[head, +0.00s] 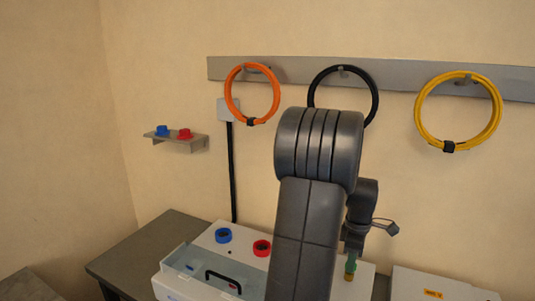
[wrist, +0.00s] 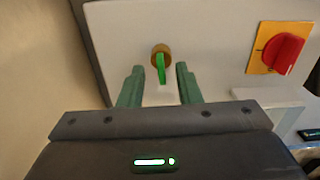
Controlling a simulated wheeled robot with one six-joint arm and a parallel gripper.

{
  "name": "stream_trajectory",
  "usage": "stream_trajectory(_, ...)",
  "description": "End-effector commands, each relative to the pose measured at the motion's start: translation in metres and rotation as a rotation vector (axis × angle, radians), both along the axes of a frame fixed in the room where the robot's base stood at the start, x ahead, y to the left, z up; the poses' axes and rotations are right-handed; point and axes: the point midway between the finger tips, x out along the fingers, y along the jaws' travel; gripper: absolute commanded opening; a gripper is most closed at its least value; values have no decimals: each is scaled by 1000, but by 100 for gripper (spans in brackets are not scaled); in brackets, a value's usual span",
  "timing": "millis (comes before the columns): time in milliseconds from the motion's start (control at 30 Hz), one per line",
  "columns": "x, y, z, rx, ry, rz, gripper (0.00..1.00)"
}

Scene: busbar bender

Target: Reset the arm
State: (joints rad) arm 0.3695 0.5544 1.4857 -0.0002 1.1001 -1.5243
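My gripper (wrist: 160,68) is open in the wrist view, its two green fingers apart. A green lever on a round brass base (wrist: 161,58) shows between the fingertips, with a gap on each side. The lever stands on a pale machine panel (wrist: 112,28). In the head view my arm reaches down over the white machine (head: 170,283), and my gripper (head: 350,266) is partly hidden at its right part. I cannot tell the fingers from the lever there.
A red rotary switch (wrist: 284,50) on a yellow plate is right of the lever. The machine carries a blue ring (head: 223,235), a red ring (head: 262,248) and a black handle (head: 222,280). Orange (head: 231,92), black (head: 375,97) and yellow (head: 421,118) coils hang on the wall.

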Motion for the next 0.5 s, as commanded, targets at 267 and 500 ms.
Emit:
stream_trajectory(267, 0, 0, 0, 0, 1, -101, 31)
stream_trajectory(500, 0, 0, 0, 0, 1, -111, 31)
